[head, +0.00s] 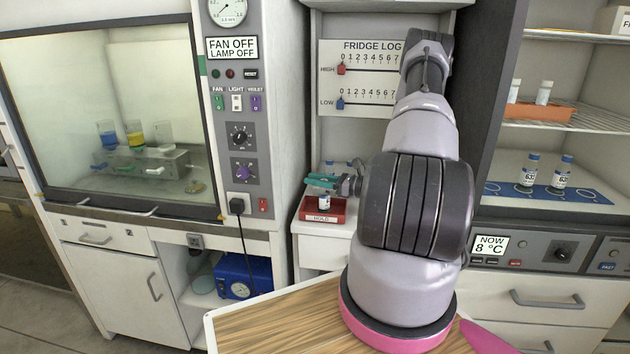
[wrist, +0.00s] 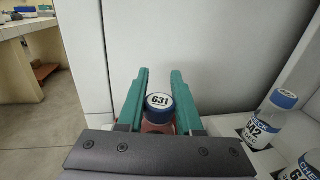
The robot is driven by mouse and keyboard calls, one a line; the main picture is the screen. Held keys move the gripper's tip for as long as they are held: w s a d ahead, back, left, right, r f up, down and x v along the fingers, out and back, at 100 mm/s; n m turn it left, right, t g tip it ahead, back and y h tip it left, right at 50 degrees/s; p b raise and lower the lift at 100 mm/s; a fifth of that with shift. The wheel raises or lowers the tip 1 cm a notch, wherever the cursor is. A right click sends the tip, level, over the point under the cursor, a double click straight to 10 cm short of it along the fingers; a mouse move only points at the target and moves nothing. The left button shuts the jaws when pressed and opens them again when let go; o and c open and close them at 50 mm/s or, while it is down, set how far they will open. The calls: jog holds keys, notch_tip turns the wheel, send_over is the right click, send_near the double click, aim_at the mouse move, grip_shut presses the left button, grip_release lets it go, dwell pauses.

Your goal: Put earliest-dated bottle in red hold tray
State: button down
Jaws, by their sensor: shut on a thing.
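My gripper (head: 322,182) has teal fingers and is over the red hold tray (head: 322,216), which stands on the white counter left of my arm. In the wrist view, my gripper (wrist: 158,92) is shut on a blue-capped bottle (wrist: 160,102) with 631 on its cap. This bottle (head: 323,200) is upright and within the tray's outline in the head view; I cannot tell whether it touches the tray floor.
In the wrist view, a bottle marked 642 (wrist: 267,115) stands right of my gripper, with part of another bottle (wrist: 305,165) nearer. A fridge log board (head: 360,75) hangs behind the tray. A glass-fronted hood (head: 110,110) is at left. An orange rack (head: 540,113) sits on the upper shelf.

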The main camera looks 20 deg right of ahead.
jog(key=shift+f, duration=0.15)
jog(key=c, duration=0.6)
grip_release()
